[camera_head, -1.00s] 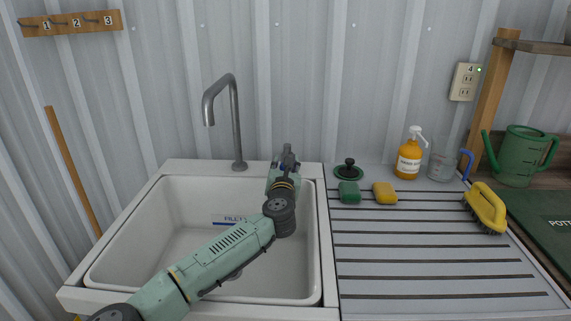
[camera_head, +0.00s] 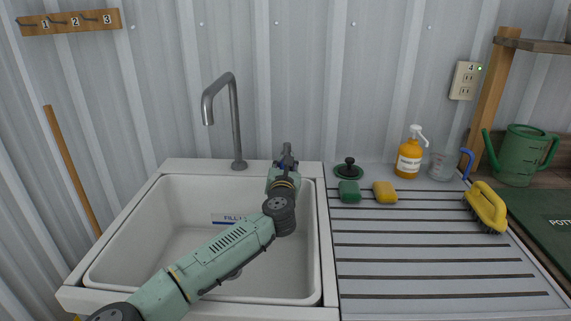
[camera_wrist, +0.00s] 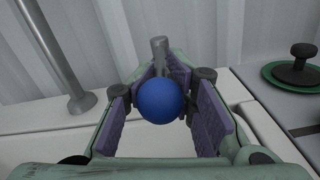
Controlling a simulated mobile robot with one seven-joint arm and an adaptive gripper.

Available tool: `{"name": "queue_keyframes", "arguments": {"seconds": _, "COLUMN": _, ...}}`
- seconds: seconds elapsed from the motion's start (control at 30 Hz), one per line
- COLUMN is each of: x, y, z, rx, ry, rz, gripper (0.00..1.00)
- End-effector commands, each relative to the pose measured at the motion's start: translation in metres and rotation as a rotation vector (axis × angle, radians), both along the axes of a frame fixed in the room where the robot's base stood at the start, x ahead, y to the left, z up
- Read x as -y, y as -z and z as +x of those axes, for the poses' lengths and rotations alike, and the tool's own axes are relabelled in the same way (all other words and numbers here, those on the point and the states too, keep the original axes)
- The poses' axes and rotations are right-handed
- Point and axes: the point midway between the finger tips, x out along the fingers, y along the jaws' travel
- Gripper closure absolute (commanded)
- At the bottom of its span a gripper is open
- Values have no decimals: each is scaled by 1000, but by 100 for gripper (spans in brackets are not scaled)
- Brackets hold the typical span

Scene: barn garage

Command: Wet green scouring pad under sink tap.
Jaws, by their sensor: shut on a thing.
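The green scouring pad (camera_head: 349,191) lies on the ribbed drainboard, right of the sink (camera_head: 313,260). The grey gooseneck tap (camera_head: 236,120) stands on the sink's back rim, and no water shows at its spout. My gripper (camera_head: 287,160) is at the back right of the sink, right of the tap. In the wrist view, my gripper (camera_wrist: 165,95) is shut on a blue ball knob (camera_wrist: 160,101). A grey post (camera_wrist: 159,50) shows behind the knob, and the tap's base (camera_wrist: 80,104) is to the left.
A yellow sponge (camera_head: 385,192) lies right of the pad, and a dark green plug (camera_head: 348,170) behind it. A soap bottle (camera_head: 409,158), a clear jug (camera_head: 441,165) and a yellow brush (camera_head: 486,207) stand farther right. The drainboard's front (camera_head: 430,285) is clear.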

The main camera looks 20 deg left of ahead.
Motion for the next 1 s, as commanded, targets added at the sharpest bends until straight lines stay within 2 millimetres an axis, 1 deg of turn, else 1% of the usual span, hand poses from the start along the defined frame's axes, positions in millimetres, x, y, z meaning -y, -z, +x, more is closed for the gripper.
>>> {"name": "queue_keyframes", "arguments": {"seconds": 0.03, "x": 1, "y": 3, "z": -1, "rx": -5, "ry": -2, "rz": -3, "gripper": 100}}
{"name": "queue_keyframes", "arguments": {"seconds": 0.17, "x": 8, "y": 4, "z": 2, "rx": -6, "ry": -40, "rz": -3, "gripper": 100}}
{"name": "queue_keyframes", "arguments": {"seconds": 0.33, "x": 17, "y": 4, "z": 5, "rx": -7, "ry": -130, "rz": -4, "gripper": 100}}
{"name": "queue_keyframes", "arguments": {"seconds": 0.5, "x": 20, "y": 5, "z": 6, "rx": -8, "ry": -179, "rz": -5, "gripper": 100}}
{"name": "queue_keyframes", "arguments": {"seconds": 0.77, "x": 21, "y": 6, "z": 6, "rx": -10, "ry": -180, "rz": -6, "gripper": 100}}
{"name": "queue_keyframes", "arguments": {"seconds": 0.8, "x": 21, "y": 6, "z": 6, "rx": -10, "ry": -180, "rz": -6, "gripper": 78}}
{"name": "queue_keyframes", "arguments": {"seconds": 1.0, "x": 19, "y": 5, "z": 6, "rx": -7, "ry": -181, "rz": -4, "gripper": 66}}
